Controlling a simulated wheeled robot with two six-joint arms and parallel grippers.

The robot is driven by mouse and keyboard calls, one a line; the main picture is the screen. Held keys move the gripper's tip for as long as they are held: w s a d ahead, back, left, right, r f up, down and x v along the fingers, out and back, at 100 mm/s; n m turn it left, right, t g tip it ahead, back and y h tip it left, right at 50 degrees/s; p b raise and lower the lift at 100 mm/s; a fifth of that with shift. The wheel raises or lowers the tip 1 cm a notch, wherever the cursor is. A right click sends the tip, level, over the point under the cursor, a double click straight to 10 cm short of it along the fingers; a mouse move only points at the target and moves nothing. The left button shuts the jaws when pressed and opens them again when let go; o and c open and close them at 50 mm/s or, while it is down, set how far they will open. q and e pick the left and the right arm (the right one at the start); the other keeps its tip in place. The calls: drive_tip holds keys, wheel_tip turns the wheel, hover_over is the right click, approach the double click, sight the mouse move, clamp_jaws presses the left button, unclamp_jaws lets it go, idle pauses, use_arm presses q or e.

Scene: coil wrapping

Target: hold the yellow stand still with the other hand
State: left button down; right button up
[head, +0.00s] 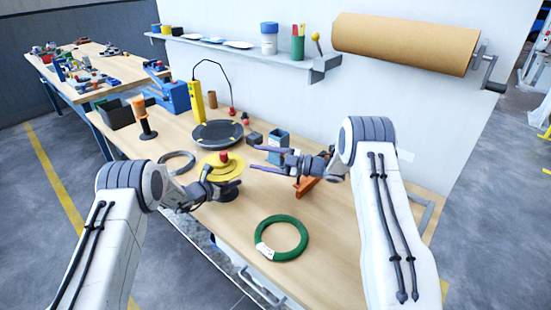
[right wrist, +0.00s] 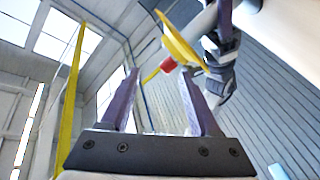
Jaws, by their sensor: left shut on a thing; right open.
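The yellow stand (head: 230,171) is a round yellow disc with a red knob on top and a dark base, on the workbench. It also shows tilted in the right wrist view (right wrist: 181,40), with its red knob. My left gripper (head: 212,186) is at the stand's near left side and is shut on it; the exact contact is partly hidden by the gripper. My right gripper (head: 262,158) is open and empty, to the right of the stand and apart from it. Its two purple fingers stand wide apart in the right wrist view (right wrist: 160,100).
A green coil (head: 304,238) lies on the bench's near part. A grey ring (head: 163,167) lies left of the stand. A dark round dish (head: 218,133) and a blue-grey container (head: 278,142) stand behind. An orange piece (head: 306,187) lies under my right gripper.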

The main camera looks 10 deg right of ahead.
drive_tip(key=d+n, duration=0.1)
drive_tip(key=n, duration=0.2)
drive_tip(key=d+f+n, duration=0.1)
drive_tip(key=d+n, duration=0.1)
drive_tip(key=n, duration=0.2)
drive_tip(key=w+d+n+g, duration=0.1)
drive_tip(key=d+n, duration=0.1)
drive_tip(key=n, duration=0.1)
drive_tip(key=shift+f+n, duration=0.3)
drive_tip(key=shift+a, duration=0.1)
drive_tip(key=m+t, duration=0.1)
drive_tip(key=m, duration=1.8)
approach(216, 160)
drive_tip(key=x, duration=0.3)
drive_tip(key=r+x, duration=0.1)
drive_tip(key=x, duration=0.2)
drive_tip(key=r+x, duration=0.1)
drive_tip(key=x, duration=0.3)
drive_tip(key=shift+r, duration=0.15)
drive_tip(key=shift+c, duration=0.3)
clamp_jaws()
